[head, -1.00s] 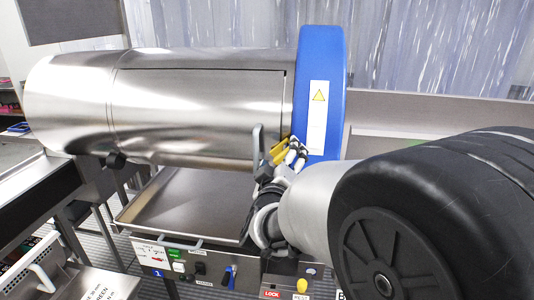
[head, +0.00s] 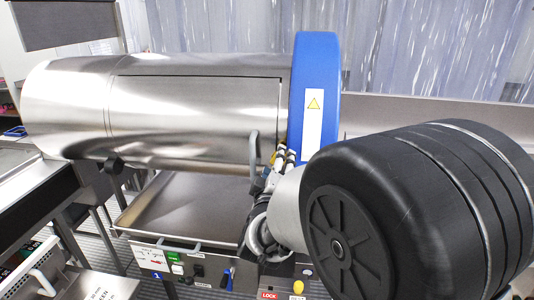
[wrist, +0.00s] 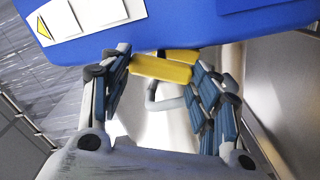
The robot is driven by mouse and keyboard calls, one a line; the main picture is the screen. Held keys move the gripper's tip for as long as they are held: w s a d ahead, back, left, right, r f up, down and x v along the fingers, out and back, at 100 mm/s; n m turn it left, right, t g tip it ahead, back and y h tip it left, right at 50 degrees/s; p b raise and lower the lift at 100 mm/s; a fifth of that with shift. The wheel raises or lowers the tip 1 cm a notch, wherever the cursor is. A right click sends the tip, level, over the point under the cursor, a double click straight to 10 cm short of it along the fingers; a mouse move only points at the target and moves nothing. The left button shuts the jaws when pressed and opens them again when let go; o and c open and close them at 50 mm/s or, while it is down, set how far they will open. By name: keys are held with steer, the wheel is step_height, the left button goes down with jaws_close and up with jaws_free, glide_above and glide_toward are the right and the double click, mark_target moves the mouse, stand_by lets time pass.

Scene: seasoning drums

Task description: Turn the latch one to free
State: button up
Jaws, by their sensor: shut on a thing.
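My gripper (wrist: 165,90) is shut on a yellow latch handle (wrist: 160,69) below the blue drum end ring in the wrist view. The yellow bar runs across between its two fingers, with a second yellow piece (wrist: 182,55) just behind it. In the head view my gripper (head: 281,158) is at the lower left edge of the blue ring (head: 316,75), and only a little yellow shows there. My forearm hides much of this spot. I cannot tell the latch's exact angle.
The steel drum (head: 200,100) lies above a flat metal tray (head: 185,205). A grey upright handle (head: 254,150) stands just left of my gripper. A control panel (head: 185,265) with a blue lever (head: 228,278) and a yellow button (head: 298,287) is below.

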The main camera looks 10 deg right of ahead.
steer(key=shift+n, duration=0.7)
steer(key=o, duration=1)
steer(key=shift+o, duration=0.2)
steer(key=shift+s, duration=0.1)
steer(key=v, duration=0.7)
steer(key=shift+s+a, duration=0.1)
